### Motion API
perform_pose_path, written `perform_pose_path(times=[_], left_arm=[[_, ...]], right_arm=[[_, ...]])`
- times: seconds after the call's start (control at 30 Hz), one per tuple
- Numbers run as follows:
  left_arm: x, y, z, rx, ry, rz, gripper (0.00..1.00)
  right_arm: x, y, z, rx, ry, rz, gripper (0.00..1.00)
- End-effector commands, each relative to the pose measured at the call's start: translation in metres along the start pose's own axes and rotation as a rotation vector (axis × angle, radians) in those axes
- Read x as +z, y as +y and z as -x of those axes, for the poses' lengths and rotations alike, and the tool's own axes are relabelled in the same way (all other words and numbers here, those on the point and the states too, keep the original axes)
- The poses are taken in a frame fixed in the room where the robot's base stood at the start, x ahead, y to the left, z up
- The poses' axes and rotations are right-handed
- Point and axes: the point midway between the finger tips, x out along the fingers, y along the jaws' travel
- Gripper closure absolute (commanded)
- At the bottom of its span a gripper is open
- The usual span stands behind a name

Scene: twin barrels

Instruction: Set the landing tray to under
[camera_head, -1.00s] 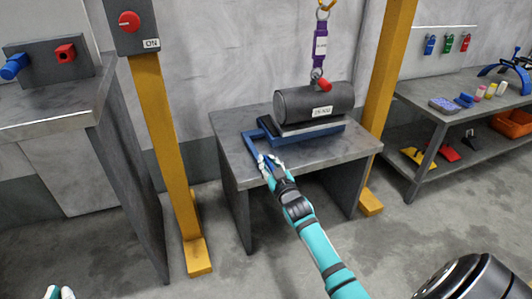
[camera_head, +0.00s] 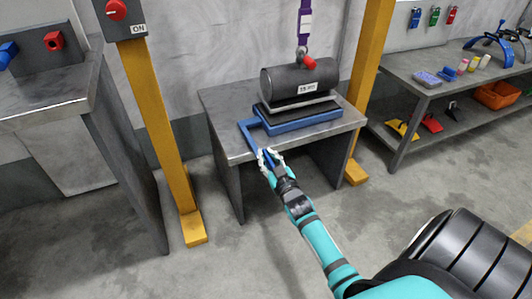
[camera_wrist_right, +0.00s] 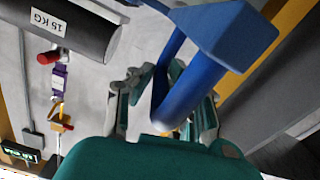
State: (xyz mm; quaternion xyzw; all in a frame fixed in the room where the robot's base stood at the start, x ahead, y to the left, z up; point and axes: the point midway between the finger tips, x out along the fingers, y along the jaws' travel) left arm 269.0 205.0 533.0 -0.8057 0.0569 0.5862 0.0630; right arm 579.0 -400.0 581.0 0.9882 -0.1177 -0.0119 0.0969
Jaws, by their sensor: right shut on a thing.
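The landing tray (camera_head: 302,125) is a blue frame on the grey table, with a blue handle (camera_head: 249,136) reaching from its left side toward the front edge. A dark grey barrel (camera_head: 285,80) with a white label is above the back part of the tray, under a purple strap (camera_head: 305,25). A flat grey plate shows between barrel and tray; I cannot tell whether they touch. My right gripper (camera_head: 269,158) is shut on the handle at the table's front edge. In the right wrist view the fingers close around the blue bar (camera_wrist_right: 188,95). My left gripper is out of view.
Yellow posts (camera_head: 160,130) stand on both sides of the table (camera_head: 225,125). A control box with a red knob (camera_head: 116,10) is on the left post. A workbench is at left, and shelves with an orange bin (camera_head: 497,95) are at right.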

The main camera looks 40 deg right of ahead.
Motion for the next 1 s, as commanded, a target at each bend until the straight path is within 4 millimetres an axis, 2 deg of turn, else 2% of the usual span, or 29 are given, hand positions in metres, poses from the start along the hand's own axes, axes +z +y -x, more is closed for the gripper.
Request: perform_pose_path(times=[0.43, 0.47, 0.6, 0.87, 1.0], left_arm=[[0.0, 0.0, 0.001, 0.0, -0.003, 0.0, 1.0], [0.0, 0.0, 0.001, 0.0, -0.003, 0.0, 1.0], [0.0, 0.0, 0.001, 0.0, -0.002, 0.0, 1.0], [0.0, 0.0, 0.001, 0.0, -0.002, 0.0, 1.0], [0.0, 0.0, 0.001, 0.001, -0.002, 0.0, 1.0]], right_arm=[[0.003, -0.004, 0.004, -0.006, -0.004, -0.002, 1.0], [0.004, -0.004, 0.004, -0.006, -0.005, -0.002, 0.81], [0.003, -0.003, 0.004, -0.005, -0.005, -0.002, 0.63], [0.002, -0.002, 0.003, -0.003, -0.002, 0.0, 0.62], [0.003, -0.002, 0.013, -0.003, -0.004, -0.001, 0.62]])
